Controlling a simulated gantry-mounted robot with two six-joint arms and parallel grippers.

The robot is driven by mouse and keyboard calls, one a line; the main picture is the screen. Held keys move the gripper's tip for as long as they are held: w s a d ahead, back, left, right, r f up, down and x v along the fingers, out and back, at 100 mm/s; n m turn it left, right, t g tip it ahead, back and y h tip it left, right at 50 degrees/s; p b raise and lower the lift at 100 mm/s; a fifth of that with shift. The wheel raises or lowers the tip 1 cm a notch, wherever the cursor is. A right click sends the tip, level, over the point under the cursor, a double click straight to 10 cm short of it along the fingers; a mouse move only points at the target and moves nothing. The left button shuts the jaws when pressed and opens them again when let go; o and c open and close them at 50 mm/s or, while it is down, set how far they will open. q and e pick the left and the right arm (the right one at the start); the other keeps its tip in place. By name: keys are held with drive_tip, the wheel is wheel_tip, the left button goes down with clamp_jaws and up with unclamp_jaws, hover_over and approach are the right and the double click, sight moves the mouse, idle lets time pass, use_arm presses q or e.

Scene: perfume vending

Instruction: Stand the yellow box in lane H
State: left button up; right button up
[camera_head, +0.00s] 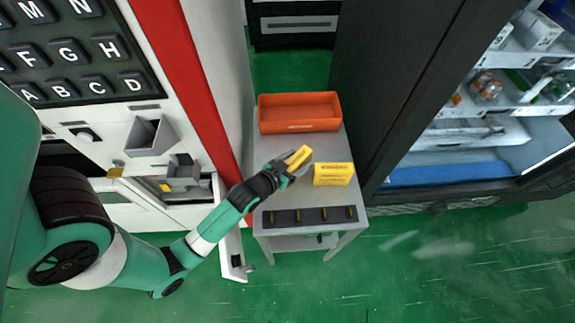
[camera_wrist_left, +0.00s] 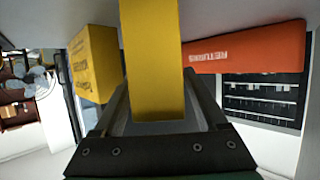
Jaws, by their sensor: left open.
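My left gripper (camera_head: 291,168) is over the small grey table, with its jaws open around a yellow box (camera_head: 299,157). In the left wrist view this box (camera_wrist_left: 152,55) stands out between the two fingers. I cannot tell whether it touches the table. A second yellow box (camera_head: 333,174) with dark print sits on the table just right of the gripper; it also shows at the left in the wrist view (camera_wrist_left: 95,63). A key marked H (camera_head: 68,52) is on the machine's keypad at the upper left. I cannot make out lane H itself. My right gripper is not in view.
An orange bin (camera_head: 300,122) sits at the table's back. A dark strip with several pegs (camera_head: 310,217) lies along its front. The red and white machine (camera_head: 190,80) stands left, with a small open door (camera_head: 232,255). An open dark cabinet (camera_head: 400,90) stands right.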

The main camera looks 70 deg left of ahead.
use_arm(q)
drive_tip(key=p+v, duration=0.2)
drive_tip(key=v, duration=0.9)
drive_tip(key=shift+s+r, duration=0.1)
drive_tip(key=w+d+r+m+t+h, duration=0.1)
drive_tip(key=w+d+r+t, duration=0.15)
drive_tip(key=w+r, duration=0.55)
drive_tip(key=w+d+r+m+t, duration=0.1)
drive_tip(key=w+r+t, duration=0.25)
drive_tip(key=r, duration=0.95)
drive_tip(key=w+d+r+m+t+h, duration=0.1)
drive_tip(key=w+d+r+t, duration=0.15)
drive_tip(key=w+r, duration=0.6)
drive_tip(key=s+d+r+m+t+h, duration=0.1)
drive_tip(key=s+d+r+t+h, duration=0.1)
drive_tip(key=r, duration=0.8)
drive_tip(key=s+d+r+m+t+h, duration=0.1)
drive_tip(key=s+d+r+t+h, duration=0.1)
drive_tip(key=d+r, duration=0.3)
drive_tip(key=s+d+r+m+t+h, duration=0.1)
drive_tip(key=s+d+r+t+h, duration=0.1)
drive_tip(key=r, duration=1.2)
drive_tip(key=shift+s+d+r+m+t+h, duration=0.35)
drive_tip(key=shift+s+d+t, duration=0.2)
drive_tip(key=shift+s+d, duration=0.4)
drive_tip(key=shift+o, duration=0.2)
drive_tip(key=shift+s+r, duration=0.15)
drive_tip(key=shift+o, duration=0.2)
